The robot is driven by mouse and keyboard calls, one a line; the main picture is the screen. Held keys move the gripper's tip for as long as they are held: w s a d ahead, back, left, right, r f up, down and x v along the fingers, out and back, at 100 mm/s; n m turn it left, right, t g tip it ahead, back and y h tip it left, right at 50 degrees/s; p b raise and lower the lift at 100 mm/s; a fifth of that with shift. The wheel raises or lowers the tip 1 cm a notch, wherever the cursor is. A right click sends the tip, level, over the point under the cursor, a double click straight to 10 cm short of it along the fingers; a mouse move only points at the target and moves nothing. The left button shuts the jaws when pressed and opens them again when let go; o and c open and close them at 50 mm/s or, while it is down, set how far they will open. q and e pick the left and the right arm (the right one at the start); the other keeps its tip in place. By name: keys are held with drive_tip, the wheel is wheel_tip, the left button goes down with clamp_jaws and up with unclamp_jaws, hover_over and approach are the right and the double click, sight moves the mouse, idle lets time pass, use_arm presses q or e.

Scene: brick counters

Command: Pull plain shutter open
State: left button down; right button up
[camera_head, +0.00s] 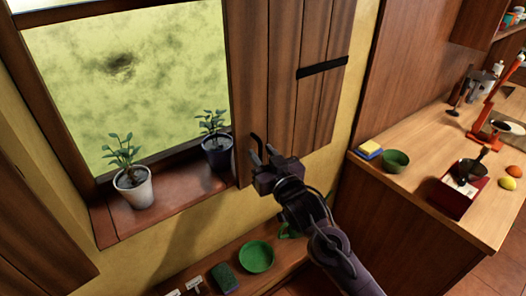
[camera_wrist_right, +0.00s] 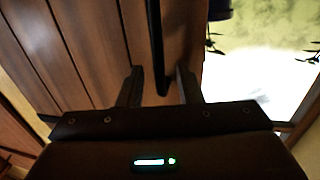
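A wooden plank shutter (camera_head: 292,75) with a black metal strap stands at the right side of the window; its planks also show in the right wrist view (camera_wrist_right: 90,45). A thin black handle (camera_head: 258,141) sits near its lower left edge. My right gripper (camera_head: 262,155) is at this handle, fingers pointing at the planks. In the right wrist view, the black handle (camera_wrist_right: 156,45) runs down between the two spread fingers, with a gap on each side. The gripper is open. My left gripper is out of view.
Two potted plants, one in a white pot (camera_head: 133,188) and one in a dark pot (camera_head: 217,153), stand on the window sill left of the gripper. Another wooden panel (camera_head: 35,215) is at left. A low shelf holds a green bowl (camera_head: 257,257). A cluttered counter (camera_head: 415,189) is at right.

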drive_tip(key=shift+w, duration=0.1)
clamp_jaws()
idle(0.4)
